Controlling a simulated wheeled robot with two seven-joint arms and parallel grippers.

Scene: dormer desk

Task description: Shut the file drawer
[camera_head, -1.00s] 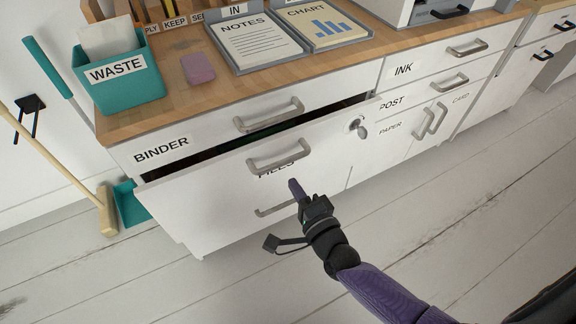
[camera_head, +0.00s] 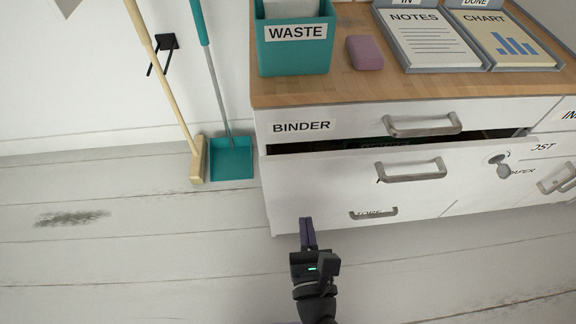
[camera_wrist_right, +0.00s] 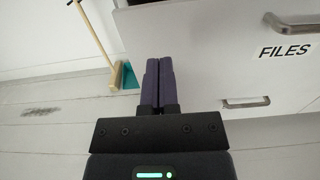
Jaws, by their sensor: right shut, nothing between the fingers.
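The file drawer (camera_head: 325,185) is the white drawer below the one labelled BINDER. It stands partly open, with a dark gap along its top edge. Its grey handle (camera_head: 411,170) faces me, and its FILES label (camera_wrist_right: 285,51) is readable in the right wrist view. A key (camera_head: 503,170) sits in a lock at its right. My right gripper (camera_head: 307,222) is shut and empty, in front of the drawer's lower left part. In the right wrist view its fingers (camera_wrist_right: 158,64) overlap the drawer's left edge; I cannot tell whether they touch. My left gripper is out of view.
The BINDER drawer (camera_head: 350,124) above looks shut. The wooden desktop (camera_head: 300,92) holds a teal WASTE bin (camera_head: 296,55), a mauve block (camera_head: 364,52) and paper trays. A broom (camera_head: 197,160) and teal dustpan (camera_head: 231,160) stand left of the cabinet.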

